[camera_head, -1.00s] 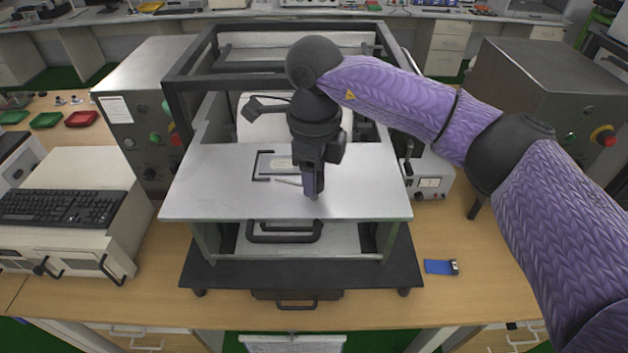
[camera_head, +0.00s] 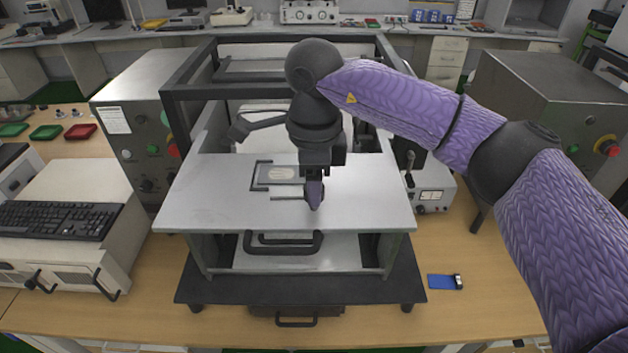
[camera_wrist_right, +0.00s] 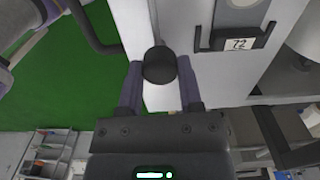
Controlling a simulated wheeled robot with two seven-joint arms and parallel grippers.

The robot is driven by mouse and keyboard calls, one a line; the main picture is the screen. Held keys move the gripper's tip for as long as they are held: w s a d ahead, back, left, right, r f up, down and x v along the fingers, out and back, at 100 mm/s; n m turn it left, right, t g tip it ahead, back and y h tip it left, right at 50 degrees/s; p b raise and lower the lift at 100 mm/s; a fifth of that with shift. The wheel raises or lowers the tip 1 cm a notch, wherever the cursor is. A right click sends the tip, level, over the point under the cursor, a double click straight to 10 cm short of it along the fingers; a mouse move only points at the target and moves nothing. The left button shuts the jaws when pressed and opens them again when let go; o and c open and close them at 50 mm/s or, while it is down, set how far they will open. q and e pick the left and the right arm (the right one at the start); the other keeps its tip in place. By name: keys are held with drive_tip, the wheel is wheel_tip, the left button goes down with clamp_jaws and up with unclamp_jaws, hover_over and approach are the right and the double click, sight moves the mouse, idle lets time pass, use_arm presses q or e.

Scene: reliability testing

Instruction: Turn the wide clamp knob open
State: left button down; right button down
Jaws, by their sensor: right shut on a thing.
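A thin rod (camera_head: 287,198) lies just left of the fingertips. My left gripper does not show in the head view.
A dark bracket holder (camera_head: 262,176) is fixed on the plate. A dark handle (camera_head: 283,250) is below its front edge. The machine's dark frame (camera_head: 172,95) rises behind. A blue object (camera_head: 442,282) lies on the bench at right. A keyboard (camera_head: 60,220) sits at left.

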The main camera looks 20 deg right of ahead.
drive_tip(key=shift+c, duration=1.3)
unclamp_jaws()
wheel_tip(320, 180, up, 10)
